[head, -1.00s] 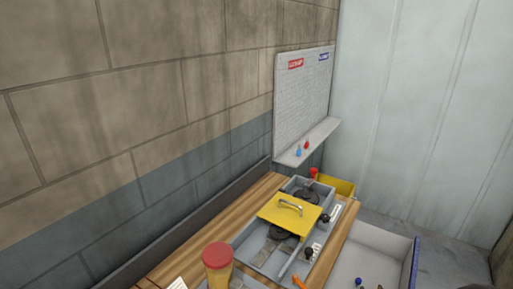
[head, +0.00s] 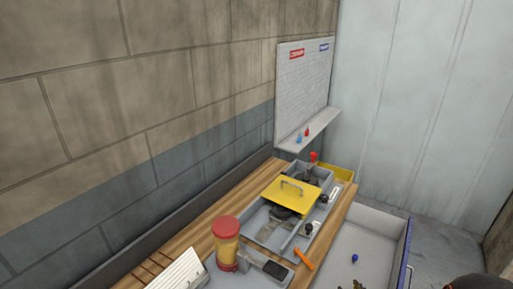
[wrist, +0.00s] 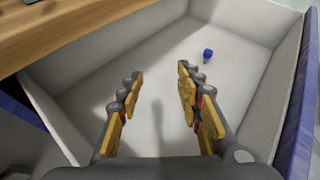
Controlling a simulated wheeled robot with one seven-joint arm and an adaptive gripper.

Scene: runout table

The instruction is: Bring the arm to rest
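My gripper (wrist: 158,100) shows in the wrist view with its two yellow-padded fingers apart and nothing between them. It hangs over a pale open bin (wrist: 145,75) with blue outer sides. A small blue piece (wrist: 208,54) lies on the bin floor, beyond the right finger and apart from it. In the head view the same bin (head: 345,235) stands at the lower right, with the blue piece (head: 354,258) inside. A dark rounded shape at the lower right corner of the head view may be part of my arm.
The wooden table (head: 190,238) runs along the wall left of the bin. On it are a grey tray (head: 262,240) with a yellow lid (head: 291,195), a red-topped jar (head: 227,243), an orange item (head: 304,259) and a white slatted piece (head: 180,272). A whiteboard (head: 305,90) hangs behind.

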